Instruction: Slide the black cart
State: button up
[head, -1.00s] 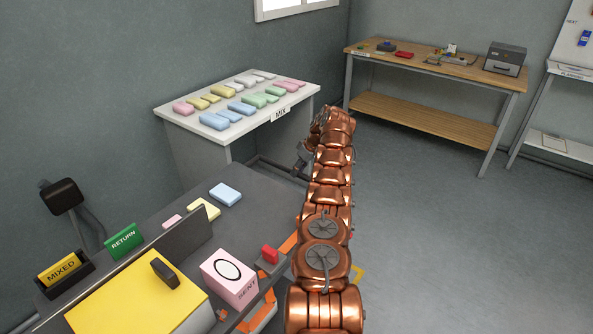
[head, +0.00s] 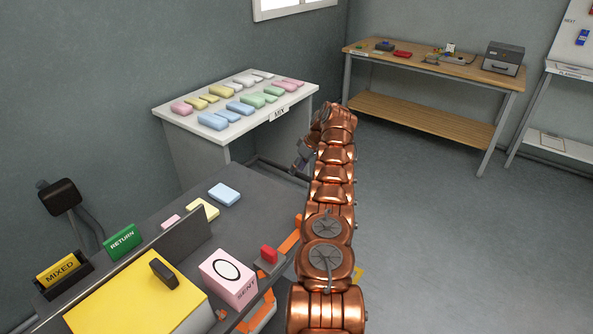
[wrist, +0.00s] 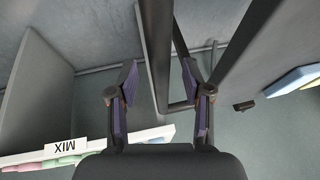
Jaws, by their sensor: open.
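A dark grey top (head: 250,210), which I take to be the black cart's, stands left of my arm and carries a blue block (head: 224,194) and other pieces. In the wrist view a dark U-shaped frame (wrist: 154,50) lies between and beyond my fingers; I cannot tell for sure that it belongs to the cart. My gripper (wrist: 160,90) is open, its two purple-padded fingers apart, with nothing held. In the head view my gripper (head: 299,160) is small and partly hidden by my copper arm, near the top's far end.
A white MIX table (head: 238,118) with several coloured blocks stands behind. A pink SENT box (head: 228,278), red button (head: 269,254) and yellow panel (head: 130,305) are near left. A wooden bench (head: 430,70) is at the back. The floor (head: 440,230) right of my arm is clear.

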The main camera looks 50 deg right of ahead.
jog(key=s+d, duration=0.5)
jog(key=s, duration=0.5)
jog(key=shift+s+d, duration=0.3)
jog(key=shift+d, duration=0.05)
